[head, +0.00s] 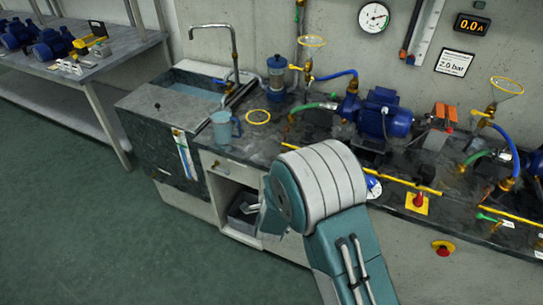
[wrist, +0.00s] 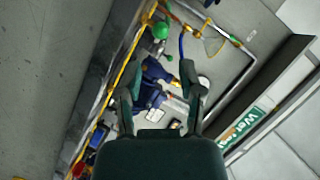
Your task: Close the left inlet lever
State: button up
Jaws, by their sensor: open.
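Near the left blue pump (head: 383,112), a small yellow lever (head: 296,67) sits on the brass valve at the wall pipe, where a blue hose (head: 336,75) starts. Another brass fitting with yellow (head: 291,117) is at the left end of the green hose (head: 315,106). I cannot tell which is the left inlet lever. In the wrist view my gripper (wrist: 160,72) is open and empty, its two dark fingers spread, with blue pump parts (wrist: 152,82) beyond them. No contact shows. In the head view my arm hides most of the gripper.
The sink (head: 195,84) and a blue jug (head: 224,128) are on the left. A yellow pipe (head: 370,176) runs along the bench front. A red knob on a yellow plate (head: 416,203) sits right of my arm. The floor (head: 90,220) at left is clear.

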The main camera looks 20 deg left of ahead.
jog(key=x, duration=1)
jog(key=shift+w+a, duration=0.1)
jog(key=shift+w, duration=0.1)
jog(key=shift+w+d, duration=0.2)
jog(key=shift+d, duration=0.05)
grip_shut()
jog(key=shift+a+f, duration=0.15)
